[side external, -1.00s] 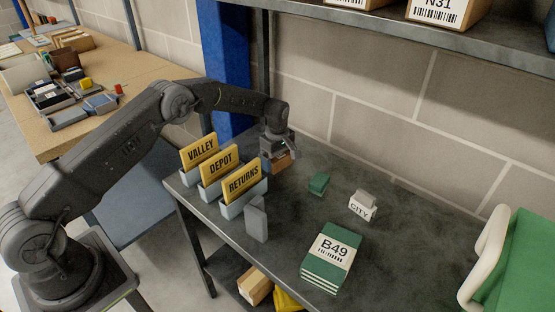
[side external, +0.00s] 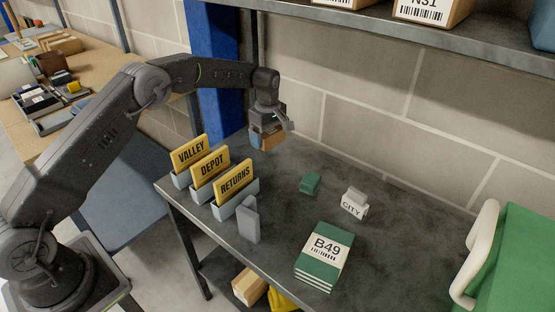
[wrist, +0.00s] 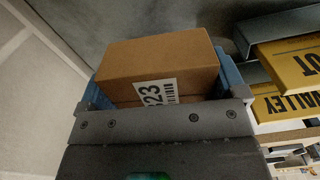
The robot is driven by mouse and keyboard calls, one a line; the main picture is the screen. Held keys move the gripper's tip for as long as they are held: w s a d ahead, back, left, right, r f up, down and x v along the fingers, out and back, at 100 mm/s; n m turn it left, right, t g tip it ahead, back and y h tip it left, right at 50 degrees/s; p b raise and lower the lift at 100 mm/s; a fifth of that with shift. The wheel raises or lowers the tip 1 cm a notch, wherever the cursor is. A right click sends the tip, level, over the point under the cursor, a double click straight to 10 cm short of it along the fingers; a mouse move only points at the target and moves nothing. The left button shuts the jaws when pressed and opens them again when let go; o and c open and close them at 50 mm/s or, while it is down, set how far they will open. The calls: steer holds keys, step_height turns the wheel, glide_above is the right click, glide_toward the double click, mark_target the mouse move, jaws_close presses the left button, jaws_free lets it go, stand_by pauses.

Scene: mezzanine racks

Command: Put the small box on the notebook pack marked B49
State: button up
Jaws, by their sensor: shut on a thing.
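The small box (wrist: 160,62) is brown cardboard with a white label that reads "23" and a barcode in the wrist view; part of the label is hidden. My gripper (side external: 268,132) is shut on the box, which also shows in the side view (side external: 270,139), above the back of the dark table. The notebook pack marked B49 (side external: 334,255) is a green stack with a white band, lying near the table's front right. My gripper is behind and to the left of it. The pack's top is clear.
Yellow cards VALLEY, DEPOT and RETURNS (side external: 235,180) stand in grey holders at the table's left. A grey block (side external: 248,222), a green block (side external: 310,183) and a CITY sign (side external: 353,206) stand nearby. A shelf (side external: 400,35) hangs above; a white-framed green chair (side external: 510,260) is at right.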

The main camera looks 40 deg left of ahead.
steer(key=s+d+r+m, duration=0.3)
steer(key=s+d+r, duration=0.15)
steer(key=d, duration=0.55)
steer(key=m, duration=0.5)
glide_above(326, 250)
step_height(326, 250, down, 4)
steer(key=shift+a+f, duration=0.1)
steer(key=shift+f, duration=2.1)
steer(key=shift+f, duration=0.1)
steer(key=o, duration=0.5)
steer(key=shift+o, duration=0.8)
